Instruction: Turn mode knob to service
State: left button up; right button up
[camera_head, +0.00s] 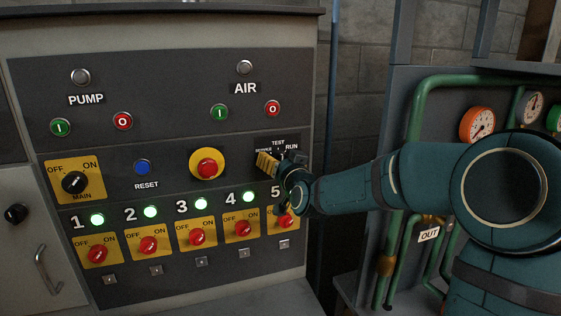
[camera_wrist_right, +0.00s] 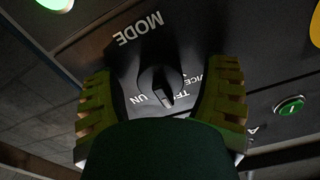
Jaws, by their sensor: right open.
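The mode knob (camera_wrist_right: 160,82) is black with a pale pointer mark and shows in the right wrist view. It sits on a dark panel with the word MODE beside it. The labels appear upside down there, and the knob partly hides them. Its pointer lies between the RUN and TEST lettering. My right gripper (camera_wrist_right: 161,72) is open, with one yellow ribbed finger on each side of the knob and visible gaps between. In the head view my right gripper (camera_head: 268,162) covers the knob below the TEST label. My left gripper is in neither view.
A yellow-ringed red emergency button (camera_head: 207,168) is just left of my right gripper. A row of red switches (camera_head: 197,237) lies below, with the fifth partly behind my wrist. Green pipes (camera_head: 416,120) and gauges (camera_head: 477,125) stand right, behind my arm.

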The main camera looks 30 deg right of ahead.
jog(key=shift+w, duration=0.1)
jog(key=c, duration=1.2)
jog(key=shift+n, duration=0.4)
jog(key=shift+n+b, duration=0.55)
jog(key=shift+n, duration=0.15)
jog(key=shift+n+b, duration=0.3)
jog(key=shift+n, duration=0.9)
jog(key=shift+c, duration=0.2)
jog(key=n, duration=0.2)
jog(key=shift+n, duration=1.7)
